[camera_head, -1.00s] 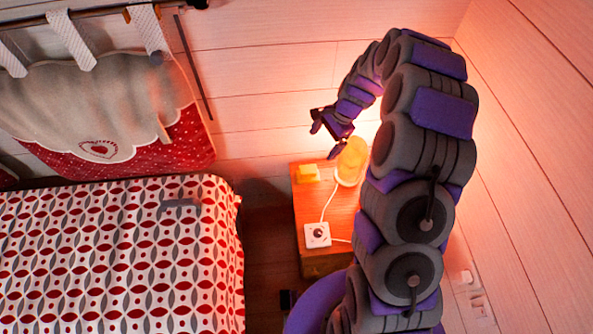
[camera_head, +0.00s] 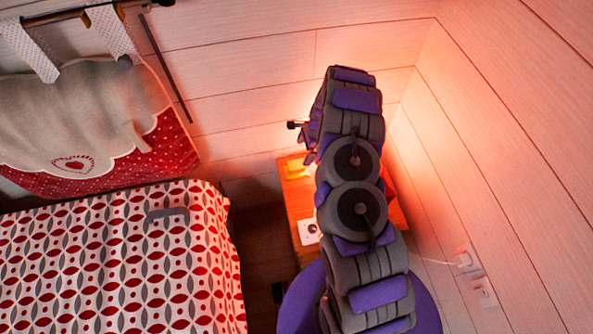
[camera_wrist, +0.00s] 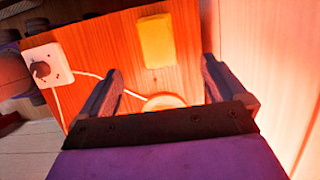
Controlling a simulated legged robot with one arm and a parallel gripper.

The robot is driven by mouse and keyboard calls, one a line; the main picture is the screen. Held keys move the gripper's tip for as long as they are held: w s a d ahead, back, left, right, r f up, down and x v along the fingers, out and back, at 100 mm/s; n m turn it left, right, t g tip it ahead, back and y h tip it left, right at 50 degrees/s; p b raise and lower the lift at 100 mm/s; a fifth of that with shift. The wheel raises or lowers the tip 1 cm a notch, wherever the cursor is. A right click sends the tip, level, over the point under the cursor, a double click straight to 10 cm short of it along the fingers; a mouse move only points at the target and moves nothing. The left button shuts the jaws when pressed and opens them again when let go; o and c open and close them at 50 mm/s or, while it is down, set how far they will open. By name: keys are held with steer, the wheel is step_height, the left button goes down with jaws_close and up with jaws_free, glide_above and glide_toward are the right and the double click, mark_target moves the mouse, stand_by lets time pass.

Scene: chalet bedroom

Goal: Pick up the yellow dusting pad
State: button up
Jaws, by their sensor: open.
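The yellow dusting pad (camera_wrist: 156,40) lies on the wooden nightstand, near the top middle of the wrist view. In the head view the pad (camera_head: 295,167) shows at the nightstand's left, partly hidden by my arm. My gripper (camera_wrist: 160,66) is open and empty. Its two fingers are spread wide, and the pad appears beyond them, between their lines and apart from them. In the head view only a small dark tip of my gripper (camera_head: 293,125) shows, above the pad.
The wooden nightstand (camera_head: 298,201) stands between the bed (camera_head: 120,255) and the wall. A white switch box (camera_wrist: 47,68) with a dark knob and cord lies on it. A round lamp base (camera_wrist: 165,101) sits between my fingers in the wrist view. A wall socket (camera_head: 463,257) is at right.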

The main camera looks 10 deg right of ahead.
mark_target(297, 164)
steer(key=x, duration=0.2)
steer(key=b+x, duration=0.1)
steer(key=x, duration=0.1)
steer(key=b+x, duration=0.1)
steer(key=x, duration=0.2)
steer(key=shift+a, duration=0.4)
steer(key=shift+s+f+b, duration=0.15)
steer(key=shift+f+b, duration=0.15)
steer(key=shift+f, duration=0.2)
steer(key=b+x, duration=0.1)
steer(key=x, duration=0.3)
steer(key=shift+s+b, duration=0.15)
steer(key=shift+b, duration=0.25)
steer(key=c, duration=1.3)
steer(key=shift+o, duration=0.2)
steer(key=shift+r, duration=0.1)
steer(key=shift+r, duration=0.1)
